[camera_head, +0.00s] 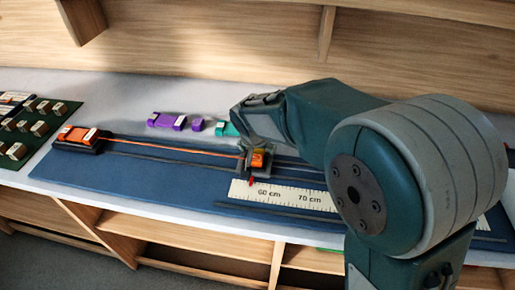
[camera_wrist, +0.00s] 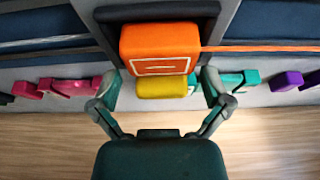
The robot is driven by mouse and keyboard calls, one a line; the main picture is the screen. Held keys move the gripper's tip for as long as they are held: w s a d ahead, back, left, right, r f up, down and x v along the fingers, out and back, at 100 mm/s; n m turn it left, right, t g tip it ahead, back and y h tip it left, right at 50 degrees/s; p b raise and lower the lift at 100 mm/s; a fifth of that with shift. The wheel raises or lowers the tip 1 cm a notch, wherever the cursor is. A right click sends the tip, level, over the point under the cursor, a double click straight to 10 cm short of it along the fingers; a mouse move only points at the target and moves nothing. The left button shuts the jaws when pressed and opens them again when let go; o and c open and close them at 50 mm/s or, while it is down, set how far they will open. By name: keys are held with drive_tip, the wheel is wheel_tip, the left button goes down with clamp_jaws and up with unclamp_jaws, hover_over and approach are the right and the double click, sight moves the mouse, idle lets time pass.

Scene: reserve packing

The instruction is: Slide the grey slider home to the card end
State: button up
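The grey slider (camera_head: 268,168) sits on a long blue board (camera_head: 180,178), with an orange block (camera_head: 258,158) on it and a small red pointer beside the ruler (camera_head: 285,194), left of the 60 cm mark. At the board's left end, a black holder bears an orange block with a white label (camera_head: 78,134). An orange band (camera_head: 165,145) stretches between the two. My gripper (camera_head: 255,138) is above the slider, partly covering it. In the wrist view, my gripper (camera_wrist: 161,84) is open, its fingers either side of the orange block's near edge (camera_wrist: 158,42); contact is unclear.
Behind the board lie purple blocks (camera_head: 167,121) and a teal block (camera_head: 225,129). The wrist view also shows a yellow block (camera_wrist: 162,88) and pink blocks (camera_wrist: 75,86). A green tray (camera_head: 50,125) with several small blocks is at far left. A wooden back panel (camera_head: 200,55) rises behind.

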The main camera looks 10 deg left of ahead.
drive_tip(key=shift+r, duration=0.1)
drive_tip(key=shift+r, duration=0.25)
drive_tip(key=v, duration=1.1)
drive_tip(key=shift+s, duration=0.2)
drive_tip(key=s+d+r, duration=0.2)
drive_tip(key=s+d, duration=0.1)
drive_tip(key=d, duration=0.4)
drive_tip(key=s+d+r, duration=0.2)
drive_tip(key=s+d, duration=0.1)
drive_tip(key=d, duration=0.5)
drive_tip(key=s+d+f+t, duration=0.1)
drive_tip(key=s+d+f, duration=0.1)
drive_tip(key=s+d, duration=0.7)
drive_tip(key=s, duration=0.3)
drive_tip(key=shift+d, duration=0.35)
drive_tip(key=shift+f, duration=0.15)
